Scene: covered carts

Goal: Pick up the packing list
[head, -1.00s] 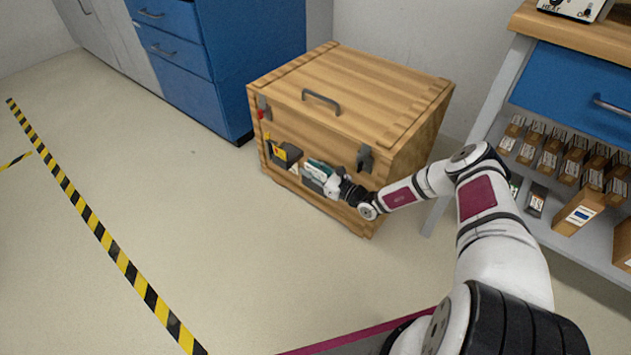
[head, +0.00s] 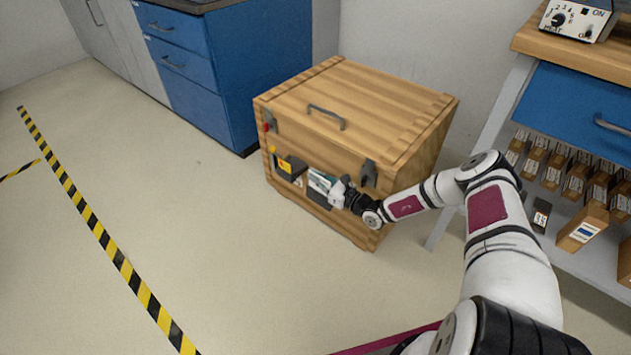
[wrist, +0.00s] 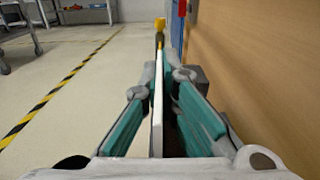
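My gripper (head: 338,191) is at the list's right side, close to the crate front. In the wrist view my gripper (wrist: 161,78) has its teal-sided fingers drawn close on both sides of the plate, and it looks shut on it. The list's lower part is hard to make out.
The wooden crate (head: 365,95) has a top handle and dark latches. A dark box with a yellow mark (head: 291,167) sits left of the list. Blue drawers (head: 185,65) stand behind left, a shelf of small boxes (head: 575,180) right. The left floor is clear.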

